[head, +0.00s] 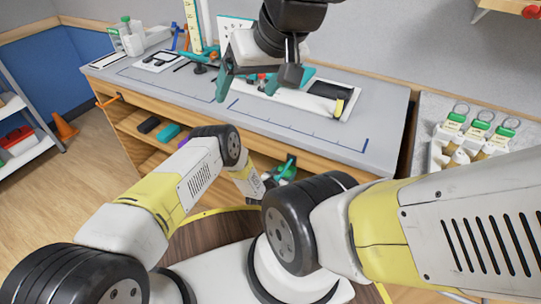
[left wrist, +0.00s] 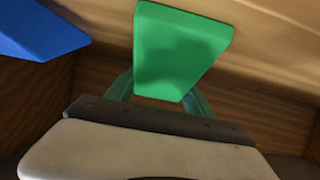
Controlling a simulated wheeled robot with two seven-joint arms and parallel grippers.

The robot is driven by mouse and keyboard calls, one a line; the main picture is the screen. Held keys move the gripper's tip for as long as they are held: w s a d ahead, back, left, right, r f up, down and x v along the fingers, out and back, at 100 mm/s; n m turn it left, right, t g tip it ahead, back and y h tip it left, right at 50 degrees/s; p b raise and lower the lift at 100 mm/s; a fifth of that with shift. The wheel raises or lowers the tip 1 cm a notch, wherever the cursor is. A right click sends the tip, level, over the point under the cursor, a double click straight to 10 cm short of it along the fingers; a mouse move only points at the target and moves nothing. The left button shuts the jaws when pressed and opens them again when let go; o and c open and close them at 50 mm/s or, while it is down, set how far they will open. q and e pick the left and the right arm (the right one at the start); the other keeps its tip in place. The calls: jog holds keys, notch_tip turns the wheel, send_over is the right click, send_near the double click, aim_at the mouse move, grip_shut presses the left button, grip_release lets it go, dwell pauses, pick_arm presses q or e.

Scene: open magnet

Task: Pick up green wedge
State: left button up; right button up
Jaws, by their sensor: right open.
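The green wedge (left wrist: 180,48) fills the upper middle of the left wrist view. It is tilted and tapers toward my left gripper (left wrist: 163,90). The two teal fingers meet it on both sides, shut on it; the wedge hides their tips. In the head view my left gripper (head: 284,168) is low at the front of the wooden shelf unit, and a bit of green shows there, partly covered by my arm. My right gripper (head: 257,84) is open above the grey worktop, its fingers apart with nothing between them.
A blue block (left wrist: 35,30) lies left of the wedge in the wooden compartment. The compartment walls are close around my left gripper. The worktop (head: 312,133) above has a clear front strip. A tray with green-topped containers (head: 470,140) stands at right; an orange cone (head: 64,127) stands at left.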

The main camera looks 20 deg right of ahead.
pick_arm(q)
jog(key=shift+c, duration=1.3)
